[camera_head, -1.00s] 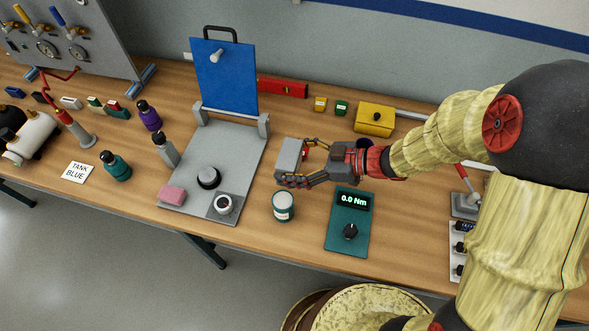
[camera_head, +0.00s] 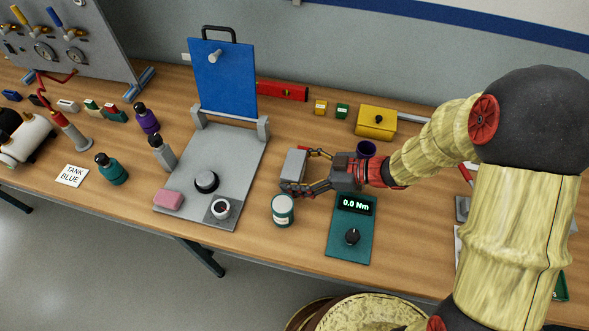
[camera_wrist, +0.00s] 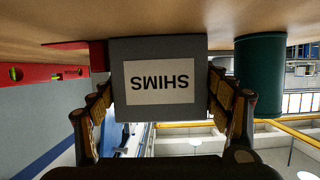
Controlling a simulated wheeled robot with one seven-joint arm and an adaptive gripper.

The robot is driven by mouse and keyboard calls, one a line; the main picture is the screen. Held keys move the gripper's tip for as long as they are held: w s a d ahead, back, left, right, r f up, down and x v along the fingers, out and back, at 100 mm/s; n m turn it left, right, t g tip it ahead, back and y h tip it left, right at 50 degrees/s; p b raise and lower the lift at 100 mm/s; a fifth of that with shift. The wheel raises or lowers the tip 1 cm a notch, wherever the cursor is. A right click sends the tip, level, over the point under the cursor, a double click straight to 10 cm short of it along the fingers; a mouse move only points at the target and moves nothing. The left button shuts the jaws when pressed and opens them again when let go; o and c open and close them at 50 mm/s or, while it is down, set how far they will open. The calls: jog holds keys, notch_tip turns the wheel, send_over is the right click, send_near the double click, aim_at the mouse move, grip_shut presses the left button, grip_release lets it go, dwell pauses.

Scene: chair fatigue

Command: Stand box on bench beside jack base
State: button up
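My gripper (camera_head: 304,175) is shut on a grey box (camera_head: 293,166), with a finger against each side. In the wrist view the box (camera_wrist: 158,105) carries a white label reading SHIMS, upside down in that picture. It is at bench level or just above; I cannot tell whether it touches the wooden bench (camera_head: 290,232). A grey base plate (camera_head: 225,148) with a blue upright panel lies left of the box. Two lever devices, one with a red handle at the left (camera_head: 72,132) and one partly hidden at the right (camera_head: 462,208), stand on the bench; I cannot tell which is the jack.
A teal-and-white can (camera_head: 283,210) stands just in front of the box. A red level (camera_head: 282,91) and yellow case (camera_head: 376,120) lie behind. Bench between box and level is clear.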

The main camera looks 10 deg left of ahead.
jog(key=o, duration=0.4)
jog(key=shift+c, duration=0.2)
jog(key=shift+r, duration=0.1)
